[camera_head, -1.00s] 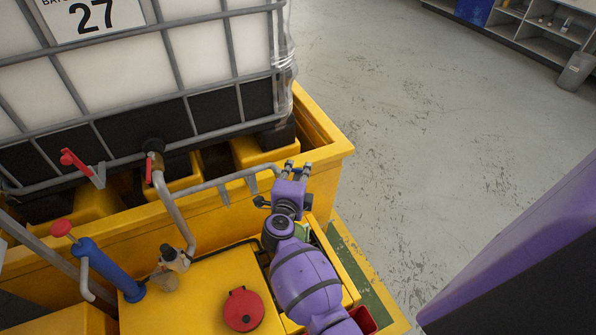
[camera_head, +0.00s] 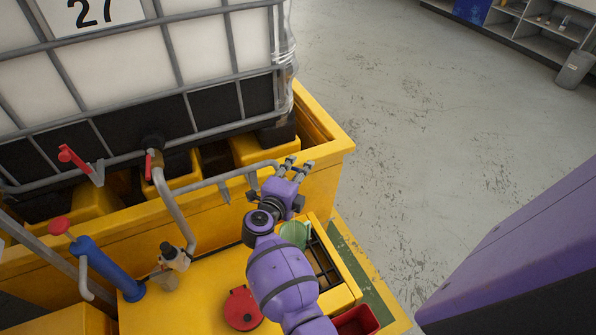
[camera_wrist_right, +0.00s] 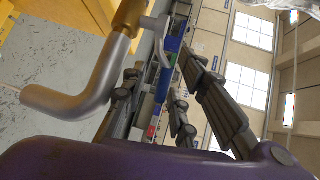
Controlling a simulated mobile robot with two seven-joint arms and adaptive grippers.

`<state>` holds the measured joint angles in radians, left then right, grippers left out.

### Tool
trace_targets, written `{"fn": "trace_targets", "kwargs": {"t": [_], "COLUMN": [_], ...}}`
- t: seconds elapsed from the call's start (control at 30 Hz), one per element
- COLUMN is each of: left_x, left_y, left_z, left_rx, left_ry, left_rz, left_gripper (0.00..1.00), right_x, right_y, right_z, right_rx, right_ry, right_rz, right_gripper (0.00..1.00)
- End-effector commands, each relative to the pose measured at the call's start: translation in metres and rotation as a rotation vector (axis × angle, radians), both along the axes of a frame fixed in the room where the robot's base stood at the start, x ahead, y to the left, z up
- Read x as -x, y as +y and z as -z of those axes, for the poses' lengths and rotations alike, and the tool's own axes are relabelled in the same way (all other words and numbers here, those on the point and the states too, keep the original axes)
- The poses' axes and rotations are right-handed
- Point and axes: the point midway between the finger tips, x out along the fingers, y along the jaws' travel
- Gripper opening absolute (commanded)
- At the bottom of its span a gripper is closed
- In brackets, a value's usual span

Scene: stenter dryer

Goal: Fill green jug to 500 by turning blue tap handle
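The green jug (camera_head: 295,233) stands by a dark grating at the right end of the yellow unit, in the head view. My right arm hides part of it, and its level marks cannot be read. My right gripper (camera_head: 297,167) is beside the free end of the grey outlet pipe, beyond the jug. In the right wrist view my right gripper (camera_wrist_right: 152,105) has its fingers apart. My left gripper is out of view.
A caged white tank (camera_head: 110,75) stands in the yellow bund (camera_head: 325,150). A red valve lever (camera_head: 72,158), a blue hand pump (camera_head: 105,268), a red cap (camera_head: 243,308) and a red bin (camera_head: 357,321) are nearby. The floor (camera_head: 420,120) beyond is clear.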

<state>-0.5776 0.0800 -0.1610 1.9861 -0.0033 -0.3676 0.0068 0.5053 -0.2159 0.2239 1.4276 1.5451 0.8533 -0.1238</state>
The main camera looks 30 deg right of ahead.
Motion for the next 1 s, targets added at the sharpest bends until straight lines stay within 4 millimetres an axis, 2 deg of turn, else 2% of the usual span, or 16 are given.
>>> {"fn": "trace_targets", "kwargs": {"t": [0.17, 0.5, 0.67, 1.0], "left_x": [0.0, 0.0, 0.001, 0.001], "left_y": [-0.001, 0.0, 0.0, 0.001], "left_z": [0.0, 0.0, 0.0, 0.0], "left_rx": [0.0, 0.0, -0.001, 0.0], "left_ry": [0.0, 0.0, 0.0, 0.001], "left_rz": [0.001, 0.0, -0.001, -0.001], "left_gripper": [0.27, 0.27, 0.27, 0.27], "right_x": [0.009, 0.042, 0.047, 0.047], "right_y": [0.011, 0.05, 0.057, 0.057], "right_z": [-0.001, -0.012, -0.014, -0.015], "right_rx": [-0.003, -0.002, -0.001, -0.001], "right_ry": [0.001, 0.003, 0.001, 0.001], "right_rz": [-0.001, 0.0, 0.0, 0.0], "right_gripper": [0.27, 0.27, 0.27, 0.27]}}
